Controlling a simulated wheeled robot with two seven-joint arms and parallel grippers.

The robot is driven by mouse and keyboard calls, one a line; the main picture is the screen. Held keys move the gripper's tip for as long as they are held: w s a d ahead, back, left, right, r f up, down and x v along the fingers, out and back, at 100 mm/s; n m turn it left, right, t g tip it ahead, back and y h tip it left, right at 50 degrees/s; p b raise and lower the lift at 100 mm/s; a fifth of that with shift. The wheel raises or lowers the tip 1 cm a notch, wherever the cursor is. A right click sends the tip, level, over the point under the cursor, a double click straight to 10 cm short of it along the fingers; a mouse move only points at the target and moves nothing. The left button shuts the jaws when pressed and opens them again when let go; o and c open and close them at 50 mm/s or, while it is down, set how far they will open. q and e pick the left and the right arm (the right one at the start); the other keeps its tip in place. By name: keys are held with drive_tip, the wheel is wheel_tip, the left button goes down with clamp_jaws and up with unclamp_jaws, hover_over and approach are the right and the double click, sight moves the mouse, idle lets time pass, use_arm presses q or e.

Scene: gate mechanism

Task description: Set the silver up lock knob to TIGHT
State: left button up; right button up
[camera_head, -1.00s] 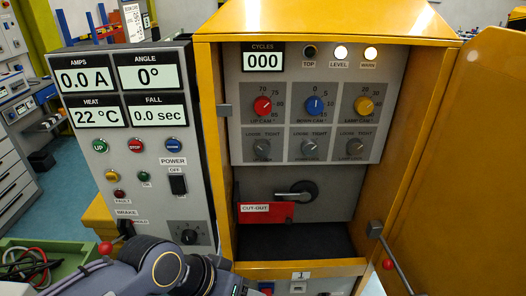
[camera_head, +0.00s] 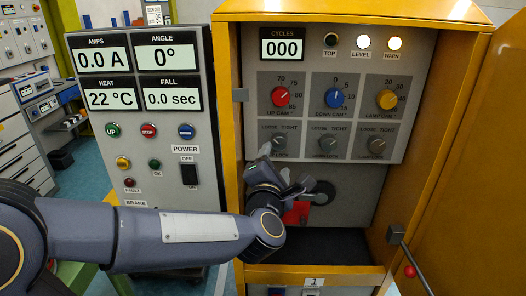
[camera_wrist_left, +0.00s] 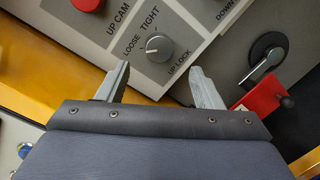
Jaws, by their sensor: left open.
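The silver up lock knob (camera_head: 279,140) is on the grey panel below the red UP CAM knob (camera_head: 281,96). In the left wrist view the silver knob (camera_wrist_left: 158,47) lies between the LOOSE and UP LOCK labels, with TIGHT above it. A pale mark shows on its left side, toward LOOSE, but its exact setting is hard to read. My left gripper (camera_head: 285,172) is open and empty, just below the knob. In the left wrist view its two fingertips (camera_wrist_left: 160,76) stand apart on either side below the knob, not around it. My right gripper is not in view.
Silver down lock (camera_head: 328,143) and lamp lock (camera_head: 376,145) knobs are to the right. A black lever (camera_wrist_left: 267,50) and red cut-out plate (camera_wrist_left: 263,96) are near my right fingertip. The yellow cabinet door (camera_head: 462,150) stands open at the right.

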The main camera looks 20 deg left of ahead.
sight(279, 144)
use_arm(q)
drive_tip(key=w, duration=0.2)
drive_tip(key=w+a, duration=0.1)
drive_tip(key=w, duration=0.2)
drive_tip(key=w+p, duration=0.1)
drive_tip(key=w, duration=0.1)
drive_tip(key=shift+w+a, duration=0.2)
drive_tip(key=shift+w, duration=0.15)
drive_tip(key=shift+c, duration=0.3)
drive_tip(key=c, duration=0.9)
